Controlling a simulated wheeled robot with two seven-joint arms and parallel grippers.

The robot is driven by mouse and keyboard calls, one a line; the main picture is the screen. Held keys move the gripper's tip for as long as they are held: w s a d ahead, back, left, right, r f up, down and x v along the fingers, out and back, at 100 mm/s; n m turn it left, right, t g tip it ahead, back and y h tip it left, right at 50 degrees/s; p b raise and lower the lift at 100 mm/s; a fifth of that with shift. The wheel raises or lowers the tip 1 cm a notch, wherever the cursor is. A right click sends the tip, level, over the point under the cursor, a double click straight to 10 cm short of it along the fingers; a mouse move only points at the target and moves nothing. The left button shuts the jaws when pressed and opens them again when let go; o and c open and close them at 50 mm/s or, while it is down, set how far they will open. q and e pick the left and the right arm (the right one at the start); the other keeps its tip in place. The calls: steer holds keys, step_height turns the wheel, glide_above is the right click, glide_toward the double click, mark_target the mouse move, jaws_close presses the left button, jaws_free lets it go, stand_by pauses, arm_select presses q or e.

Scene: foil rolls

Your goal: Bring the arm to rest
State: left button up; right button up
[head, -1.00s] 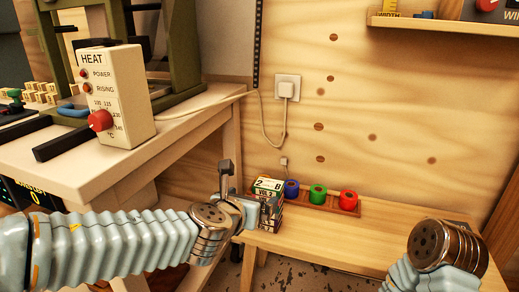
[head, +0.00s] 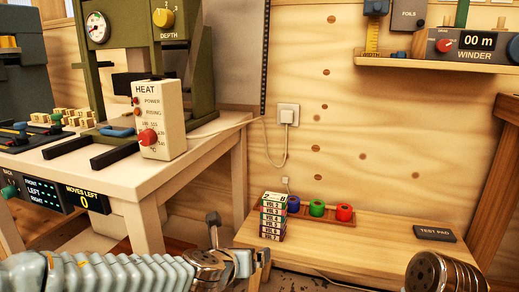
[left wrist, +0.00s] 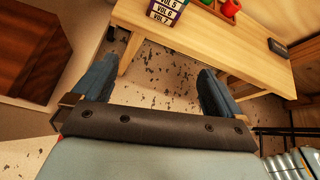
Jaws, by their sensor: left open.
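My left gripper (head: 240,250) is low in the head view, in front of the bench and below the stack of labelled volumes. In the left wrist view its two blue-grey fingers (left wrist: 155,85) are spread wide, with only speckled floor between them. It is open and empty. My right arm shows only as a metal wrist end (head: 440,275) at the lower right of the head view; its jaws are out of sight.
The stack of volumes (head: 272,217) stands on the low wooden bench (head: 380,245), next to a rack with blue, green and red rolls (head: 317,208). A test pad (head: 434,233) lies at right. A table with a heat box (head: 160,120) stands at left.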

arm_select(q)
steer(key=s+a+f+m+g+p, duration=0.2)
steer(key=s+f+m, duration=0.4)
steer(key=f+m, duration=0.4)
steer(key=s+a+f+m+g+p, duration=0.2)
steer(key=s+f+m+g+p, duration=0.2)
steer(key=f+m, duration=0.6)
steer(key=s+a+f+m+g+p, duration=0.3)
steer(key=s+f+m, duration=0.6)
steer(key=m, duration=0.5)
steer(key=shift+f+m+g+h+p, duration=0.3)
steer(key=shift+f+g+p, duration=0.2)
steer(key=shift+p, duration=0.05)
steer(key=shift+s, duration=0.1)
